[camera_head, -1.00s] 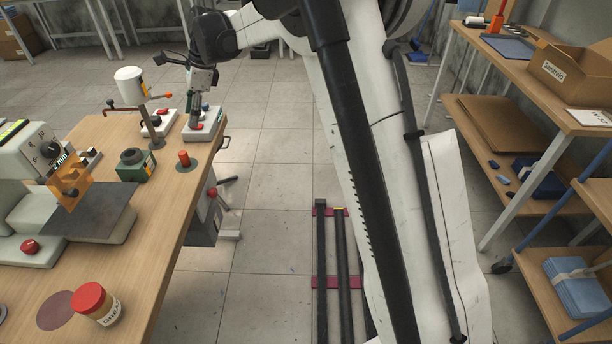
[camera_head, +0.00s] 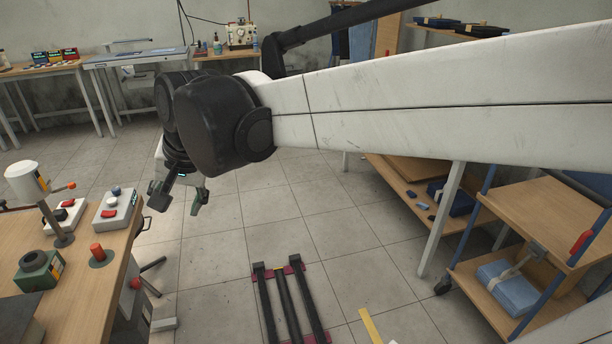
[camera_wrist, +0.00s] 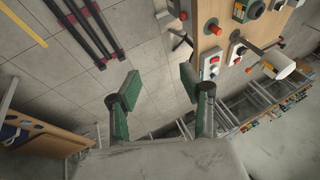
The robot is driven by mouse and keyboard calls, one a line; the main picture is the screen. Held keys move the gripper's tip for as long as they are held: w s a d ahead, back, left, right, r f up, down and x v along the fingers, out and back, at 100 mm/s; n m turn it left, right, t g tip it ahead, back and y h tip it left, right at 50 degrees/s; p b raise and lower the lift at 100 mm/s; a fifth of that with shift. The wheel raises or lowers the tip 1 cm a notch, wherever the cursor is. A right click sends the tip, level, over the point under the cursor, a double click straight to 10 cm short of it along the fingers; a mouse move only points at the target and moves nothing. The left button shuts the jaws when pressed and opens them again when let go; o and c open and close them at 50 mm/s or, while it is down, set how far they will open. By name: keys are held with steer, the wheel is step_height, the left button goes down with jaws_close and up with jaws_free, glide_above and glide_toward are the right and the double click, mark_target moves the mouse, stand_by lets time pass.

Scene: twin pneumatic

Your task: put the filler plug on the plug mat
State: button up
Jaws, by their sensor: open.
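The red filler plug (camera_head: 97,250) stands upright on a small grey round mat (camera_head: 103,263), which I take for the plug mat, near the right edge of the wooden bench. In the wrist view the plug (camera_wrist: 213,28) shows at the top right, on its dark disc. My gripper (camera_head: 180,198) hangs over open floor to the right of the bench, apart from the plug. In the wrist view my gripper (camera_wrist: 160,80) has its green-padded fingers spread, with nothing between them.
A green block with a round top (camera_head: 38,270) and a white cup on a post (camera_head: 27,180) stand beside the plug. Button boxes (camera_head: 113,210) sit at the bench's far end. A wooden cart (camera_head: 520,275) stands at right.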

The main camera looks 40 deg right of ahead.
steer(key=s+d+f+n+t, duration=0.1)
steer(key=s+d+f+n, duration=0.1)
steer(key=s, duration=0.5)
steer(key=s+d+f+n+t+h, duration=0.1)
steer(key=s+d+f+n, duration=0.1)
steer(key=s+f+n, duration=0.2)
steer(key=s, duration=0.3)
steer(key=shift+d+f+n+h, duration=0.15)
steer(key=shift+d+n+h, duration=0.15)
